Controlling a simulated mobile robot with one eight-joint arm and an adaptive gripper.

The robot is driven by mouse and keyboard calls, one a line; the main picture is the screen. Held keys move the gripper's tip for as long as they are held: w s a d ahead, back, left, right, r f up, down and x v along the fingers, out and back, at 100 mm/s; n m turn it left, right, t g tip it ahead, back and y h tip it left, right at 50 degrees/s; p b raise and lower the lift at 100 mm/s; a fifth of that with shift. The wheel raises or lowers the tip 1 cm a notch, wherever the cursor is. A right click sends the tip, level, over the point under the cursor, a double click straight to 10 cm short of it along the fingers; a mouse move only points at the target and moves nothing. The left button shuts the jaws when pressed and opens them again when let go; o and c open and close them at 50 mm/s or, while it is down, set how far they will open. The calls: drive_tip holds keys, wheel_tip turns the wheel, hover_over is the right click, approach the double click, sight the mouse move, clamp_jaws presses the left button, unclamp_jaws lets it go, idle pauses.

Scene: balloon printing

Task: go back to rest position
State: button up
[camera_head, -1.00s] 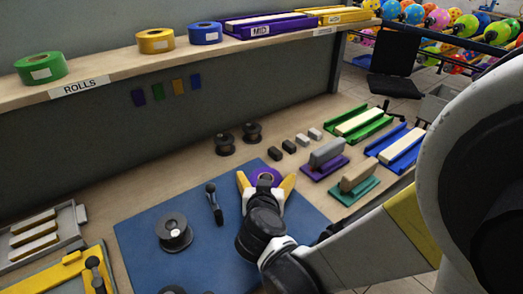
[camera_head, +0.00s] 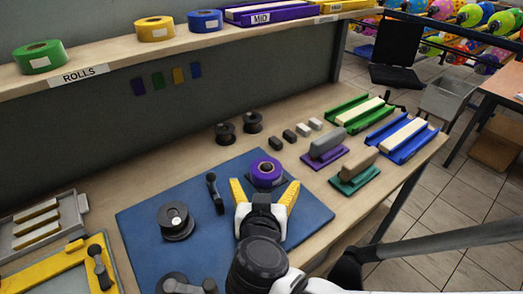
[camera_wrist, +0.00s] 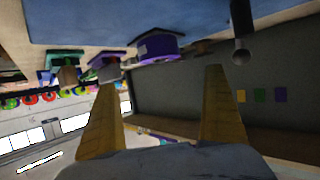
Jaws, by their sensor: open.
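My gripper (camera_head: 264,194) is open above the blue mat (camera_head: 318,212) on the workbench, its yellow fingers spread apart. A purple roll (camera_head: 266,172) stands on the mat just beyond the fingertips, with nothing held between them. In the wrist view the picture is turned over; the open fingers of my gripper (camera_wrist: 165,105) show with the purple roll (camera_wrist: 158,47) apart from them, beyond the gap.
On the mat are a dark spool (camera_head: 175,221) and a black-handled tool (camera_head: 214,193). Stamps (camera_head: 326,148) and coloured trays (camera_head: 400,138) stand at right. A shelf (camera_head: 110,72) with rolls runs along the back. Open floor lies right of the bench.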

drive_tip(key=shift+d, duration=0.1)
drive_tip(key=d+g, duration=0.1)
drive_tip(key=d, duration=0.2)
drive_tip(key=d+f+g, duration=0.1)
drive_tip(key=d, duration=0.3)
drive_tip(key=s+d+f+g+h, duration=0.1)
drive_tip(key=d+g, duration=0.1)
drive_tip(key=d, duration=0.2)
drive_tip(key=s+d+r+n+g+y, duration=0.1)
drive_tip(key=s+d+r+g+y, duration=0.1)
drive_tip(key=s+d, duration=0.3)
drive_tip(key=shift+s+d, duration=0.2)
drive_tip(key=shift+s, duration=0.3)
